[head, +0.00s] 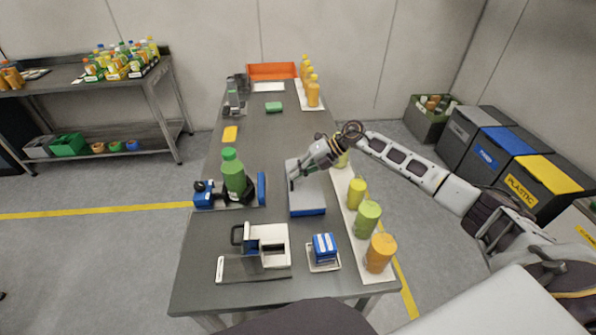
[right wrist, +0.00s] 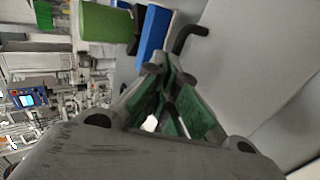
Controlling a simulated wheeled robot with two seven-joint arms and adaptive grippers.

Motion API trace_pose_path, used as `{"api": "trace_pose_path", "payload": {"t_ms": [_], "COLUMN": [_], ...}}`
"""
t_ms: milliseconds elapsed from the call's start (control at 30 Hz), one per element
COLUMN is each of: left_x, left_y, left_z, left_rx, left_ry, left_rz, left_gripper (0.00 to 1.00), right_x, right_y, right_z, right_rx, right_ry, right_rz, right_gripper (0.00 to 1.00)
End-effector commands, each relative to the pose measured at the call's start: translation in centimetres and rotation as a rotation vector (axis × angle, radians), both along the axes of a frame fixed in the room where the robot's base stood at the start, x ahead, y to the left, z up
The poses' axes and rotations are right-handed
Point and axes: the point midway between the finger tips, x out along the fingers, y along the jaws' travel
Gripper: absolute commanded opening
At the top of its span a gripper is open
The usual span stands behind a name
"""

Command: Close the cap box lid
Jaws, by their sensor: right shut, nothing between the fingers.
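The cap box (head: 308,211) is a long box with a light grey top and a blue front side, at the middle of the table. Its grey lid (head: 309,196) looks flat on top of the box; I cannot tell whether it is fully down. My right gripper (head: 293,180) is over the lid's left part, shut and empty, and hides some of it. In the right wrist view the shut fingers (right wrist: 166,88) are beside a dark bent handle (right wrist: 189,37) on a grey surface (right wrist: 240,70). I cannot tell whether they touch it. My left gripper is not in view.
A green bottle (head: 233,173) in a blue-and-black fixture stands left of the box. A white device (head: 267,240) and a tray with a blue block (head: 324,245) are in front. The table's middle behind is mostly clear.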

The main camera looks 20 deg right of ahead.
Motion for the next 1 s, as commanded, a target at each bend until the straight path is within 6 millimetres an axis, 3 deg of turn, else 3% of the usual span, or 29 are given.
{"api": "trace_pose_path", "payload": {"t_ms": [567,1000], "left_x": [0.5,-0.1], "left_y": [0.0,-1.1], "left_z": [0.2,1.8], "left_rx": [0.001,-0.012], "left_ry": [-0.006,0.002], "left_rz": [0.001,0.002], "left_gripper": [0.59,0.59], "right_x": [0.0,0.1], "right_y": [0.0,-1.7], "right_z": [0.1,2.9], "right_rx": [0.000,0.000], "right_ry": [0.001,0.000], "right_rz": [0.000,-0.002], "right_gripper": [0.00,0.00]}}
